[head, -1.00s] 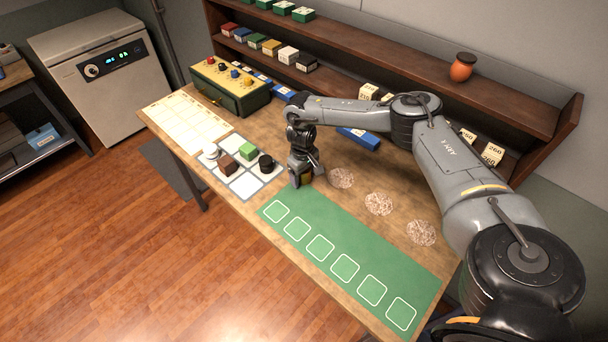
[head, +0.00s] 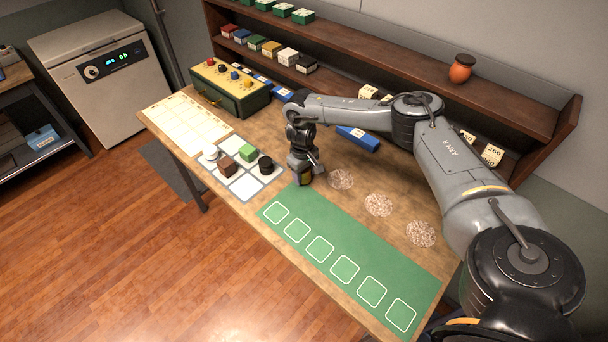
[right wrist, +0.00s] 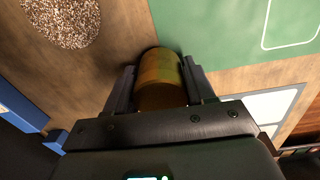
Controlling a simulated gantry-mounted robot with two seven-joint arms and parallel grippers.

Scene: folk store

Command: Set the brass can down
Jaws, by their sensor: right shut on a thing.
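The brass can (right wrist: 160,75) shows in the right wrist view as a yellowish cylinder between the two fingers of my right gripper (right wrist: 160,90). The gripper is shut on it. In the head view my right gripper (head: 304,178) is low over the wooden table, at the upper left corner of the green mat (head: 330,255) and right of the white grid tile. The can (head: 307,181) is mostly hidden behind the fingers there; I cannot tell whether it touches the table. My left gripper is not in view.
A white grid tile (head: 243,186) holds a white piece, a brown block (head: 228,166), a green block (head: 248,153) and a black piece (head: 266,164). Speckled round patches (head: 379,204) lie right of the gripper. A yellow-topped box (head: 230,85) and shelf (head: 420,90) stand behind.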

